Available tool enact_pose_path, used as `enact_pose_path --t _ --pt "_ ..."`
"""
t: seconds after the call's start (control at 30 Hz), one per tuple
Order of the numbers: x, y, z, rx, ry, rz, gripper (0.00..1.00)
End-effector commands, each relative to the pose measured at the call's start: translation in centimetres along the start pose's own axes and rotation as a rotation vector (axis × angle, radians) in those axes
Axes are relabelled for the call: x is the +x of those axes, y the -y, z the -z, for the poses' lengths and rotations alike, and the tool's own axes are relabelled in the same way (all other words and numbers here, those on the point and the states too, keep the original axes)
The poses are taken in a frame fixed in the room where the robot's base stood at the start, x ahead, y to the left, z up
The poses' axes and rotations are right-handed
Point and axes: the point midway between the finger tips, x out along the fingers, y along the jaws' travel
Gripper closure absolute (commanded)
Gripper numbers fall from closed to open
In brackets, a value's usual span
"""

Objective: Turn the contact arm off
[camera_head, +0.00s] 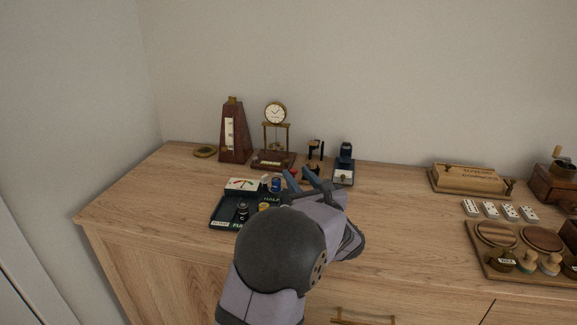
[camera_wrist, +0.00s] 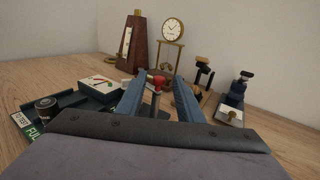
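A red knob (camera_wrist: 158,80) on a dark post shows between my fingers in the wrist view; it looks like the contact arm's handle, but its base is hidden. In the head view only a small red spot (camera_head: 293,171) shows by the fingertips. My gripper (camera_head: 300,177) is open, its two blue fingers (camera_wrist: 159,76) apart on either side of the knob. I cannot tell whether they touch it. A tester box with a white dial (camera_head: 244,184) stands left of the fingers, at the back of a dark labelled tray (camera_head: 222,222); the box also shows in the wrist view (camera_wrist: 100,87).
A black cylinder (camera_head: 243,211) and a blue cylinder (camera_head: 276,184) stand around the tray. Behind are a metronome (camera_head: 235,138), a clock (camera_head: 275,113) and two small devices (camera_head: 314,155) (camera_head: 345,160). The wooden top (camera_head: 400,205) is clear to the right, before the dominoes (camera_head: 490,209).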

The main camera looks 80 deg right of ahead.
Motion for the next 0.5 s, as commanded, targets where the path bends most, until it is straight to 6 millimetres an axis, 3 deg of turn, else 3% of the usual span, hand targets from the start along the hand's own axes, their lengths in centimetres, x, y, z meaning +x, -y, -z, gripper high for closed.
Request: enact_pose_path --t 0.5 --pt "5.7 -0.2 0.0 -0.001 -0.001 -0.004 0.67"
